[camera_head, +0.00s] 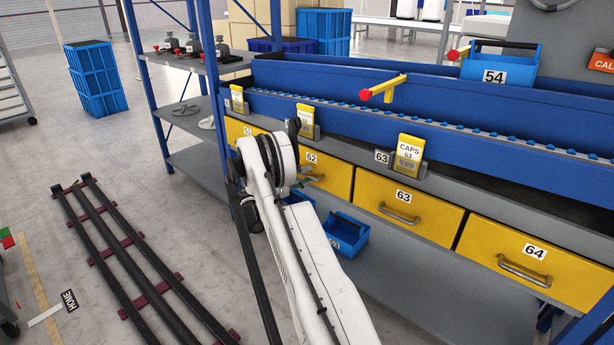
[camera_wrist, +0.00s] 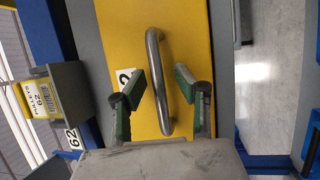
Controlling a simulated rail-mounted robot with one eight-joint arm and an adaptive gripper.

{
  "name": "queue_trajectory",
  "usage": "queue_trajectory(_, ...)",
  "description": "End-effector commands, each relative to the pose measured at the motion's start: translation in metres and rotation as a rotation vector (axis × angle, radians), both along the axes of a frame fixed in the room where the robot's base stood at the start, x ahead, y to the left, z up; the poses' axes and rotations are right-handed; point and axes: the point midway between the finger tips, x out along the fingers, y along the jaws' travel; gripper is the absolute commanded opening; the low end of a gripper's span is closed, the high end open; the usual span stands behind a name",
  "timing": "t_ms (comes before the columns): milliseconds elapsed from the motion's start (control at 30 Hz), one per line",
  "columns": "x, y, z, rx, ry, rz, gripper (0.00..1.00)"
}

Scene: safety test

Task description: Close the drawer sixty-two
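Drawer sixty-two (camera_head: 338,180) has a yellow front with a white "62" label and sits in the row under the blue bench, left of drawer 63. My arm hides its left part in the head view. Its front looks roughly in line with its neighbours, but I cannot tell whether it stands out slightly. In the wrist view, its yellow front (camera_wrist: 194,25) and curved metal handle (camera_wrist: 155,62) are close ahead. My gripper (camera_wrist: 164,75) is open, with one green-and-grey finger on each side of the handle. Whether a finger touches the handle is unclear.
Drawers 63 (camera_head: 375,200) and 64 (camera_head: 480,245) are to the right and look shut. A blue bin (camera_head: 345,235) is on the lower shelf below. Yellow tags, including one marked 62 (camera_head: 305,117), stand above the drawers.

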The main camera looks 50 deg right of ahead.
Motion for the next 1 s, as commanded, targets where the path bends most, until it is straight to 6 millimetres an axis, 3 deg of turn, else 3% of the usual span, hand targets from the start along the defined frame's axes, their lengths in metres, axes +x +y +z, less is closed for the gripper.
queue_trajectory(333,0.006,0.011,-0.002,0.0,0.0,0.002,0.3)
queue_trajectory(800,0.044,0.086,-0.017,0.0,-0.001,0.002,0.3)
queue_trajectory(1000,0.052,0.103,-0.02,0.0,0.0,0.001,0.3)
